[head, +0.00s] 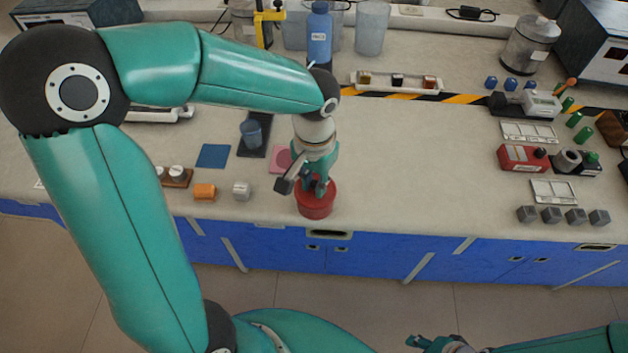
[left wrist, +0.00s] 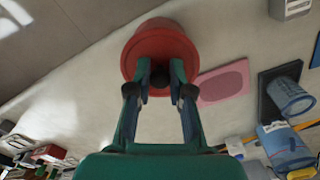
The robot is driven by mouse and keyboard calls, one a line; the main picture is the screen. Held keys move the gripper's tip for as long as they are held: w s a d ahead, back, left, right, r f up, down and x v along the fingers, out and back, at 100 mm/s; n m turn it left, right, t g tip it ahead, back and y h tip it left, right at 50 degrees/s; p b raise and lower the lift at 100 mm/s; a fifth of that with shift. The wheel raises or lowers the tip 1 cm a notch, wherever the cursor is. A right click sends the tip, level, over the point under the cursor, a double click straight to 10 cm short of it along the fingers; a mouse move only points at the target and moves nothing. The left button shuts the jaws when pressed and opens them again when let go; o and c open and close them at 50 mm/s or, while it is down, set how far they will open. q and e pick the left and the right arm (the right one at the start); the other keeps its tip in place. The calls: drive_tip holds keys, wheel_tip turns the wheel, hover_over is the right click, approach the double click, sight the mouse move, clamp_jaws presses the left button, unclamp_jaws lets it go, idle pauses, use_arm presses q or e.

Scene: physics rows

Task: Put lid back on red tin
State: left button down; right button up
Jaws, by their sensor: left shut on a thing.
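The red tin (head: 316,209) stands upright near the front edge of the bench. My left gripper (head: 316,188) is directly above it, pointing down. In the left wrist view my left gripper (left wrist: 160,85) is shut on the dark knob of the red lid (left wrist: 158,48). The lid is over the tin's top; whether it is fully seated or slightly raised I cannot tell. The fingers hide part of the lid. My right gripper (head: 428,343) is low at the bottom of the head view, away from the bench, and its jaws are too small to judge.
An empty pink mat (head: 280,160) lies just behind the tin. An orange block (head: 205,192) and a grey block (head: 241,190) stand to its left. A blue cup (head: 251,133) on a dark mat is farther back. The bench to the right of the tin is clear.

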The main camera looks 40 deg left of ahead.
use_arm(q)
drive_tip(key=c, duration=1)
unclamp_jaws()
drive_tip(key=shift+o, duration=0.5)
drive_tip(key=o, duration=0.4)
drive_tip(key=shift+r, duration=0.1)
drive_tip(key=shift+r+p, duration=2.75)
drive_tip(key=shift+r, duration=0.7)
clamp_jaws()
